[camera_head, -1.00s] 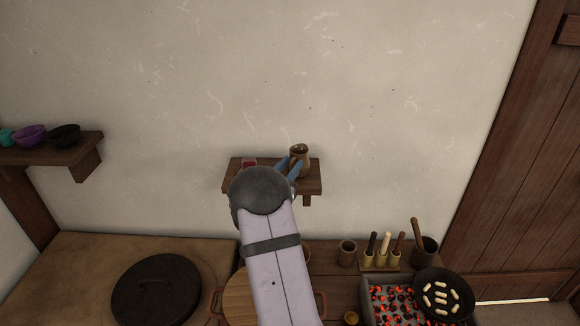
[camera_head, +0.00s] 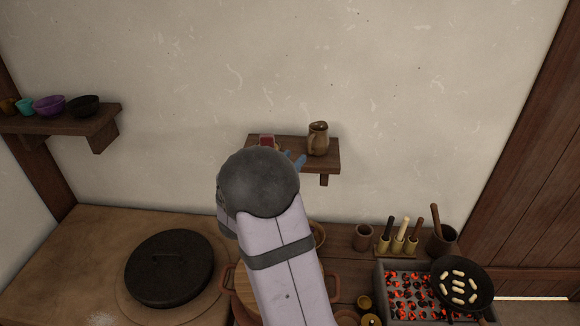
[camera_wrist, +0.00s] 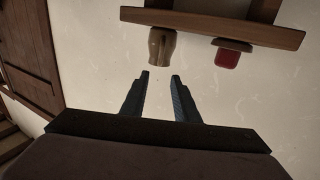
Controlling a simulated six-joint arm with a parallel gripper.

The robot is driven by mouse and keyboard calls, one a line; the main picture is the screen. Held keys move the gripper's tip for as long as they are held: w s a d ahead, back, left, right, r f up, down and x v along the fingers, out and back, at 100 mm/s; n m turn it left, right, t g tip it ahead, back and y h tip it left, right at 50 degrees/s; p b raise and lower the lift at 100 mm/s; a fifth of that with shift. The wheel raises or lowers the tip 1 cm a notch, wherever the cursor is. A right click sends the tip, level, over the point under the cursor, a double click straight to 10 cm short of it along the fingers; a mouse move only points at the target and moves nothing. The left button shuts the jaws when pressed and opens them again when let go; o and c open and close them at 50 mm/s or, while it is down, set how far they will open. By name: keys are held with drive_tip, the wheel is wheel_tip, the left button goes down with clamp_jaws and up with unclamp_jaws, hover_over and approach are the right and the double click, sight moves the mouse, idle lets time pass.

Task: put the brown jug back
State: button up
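The brown jug (camera_head: 318,140) stands upright on the small wall shelf (camera_head: 295,146), near its right end. The jug also shows in the wrist view (camera_wrist: 162,47), just beyond my fingertips, where the picture is turned over. My gripper (camera_head: 293,160) is left of and in front of the jug, partly hidden by my wrist in the head view. In the wrist view my gripper (camera_wrist: 160,75) has its two blue fingers apart with nothing between them, clear of the jug.
A red-fronted item (camera_head: 267,141) sits left of the jug on the same shelf. Bowls (camera_head: 50,105) stand on a left shelf. Below are a black lid (camera_head: 170,268), a tool rack (camera_head: 396,245), glowing coals (camera_head: 405,295) and a pan (camera_head: 462,283).

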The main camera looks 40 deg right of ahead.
drive_tip(key=shift+s+a, duration=0.15)
drive_tip(key=shift+a, duration=0.15)
drive_tip(key=w+a+f+n+t+y, duration=0.4)
drive_tip(key=w+a+y, duration=0.2)
drive_tip(key=a, duration=0.3)
drive_tip(key=s+a+f+n+g+y, duration=0.1)
drive_tip(key=a+f+n+y, duration=0.2)
drive_tip(key=a, duration=0.4)
drive_tip(key=s+a+f+n+y, duration=0.1)
drive_tip(key=a+f+y, duration=0.2)
drive_tip(key=a+y, duration=0.3)
drive_tip(key=s+a+f+n+g+y, duration=0.2)
drive_tip(key=s+a+f+n+g, duration=0.25)
drive_tip(key=s+a, duration=0.6)
drive_tip(key=s+d+f+n+g, duration=0.1)
drive_tip(key=s+g, duration=0.4)
drive_tip(key=s, duration=0.9)
drive_tip(key=shift+s+d+h, duration=0.2)
drive_tip(key=shift+s+h, duration=0.1)
drive_tip(key=shift+f+g, duration=0.1)
drive_tip(key=shift+g, duration=0.15)
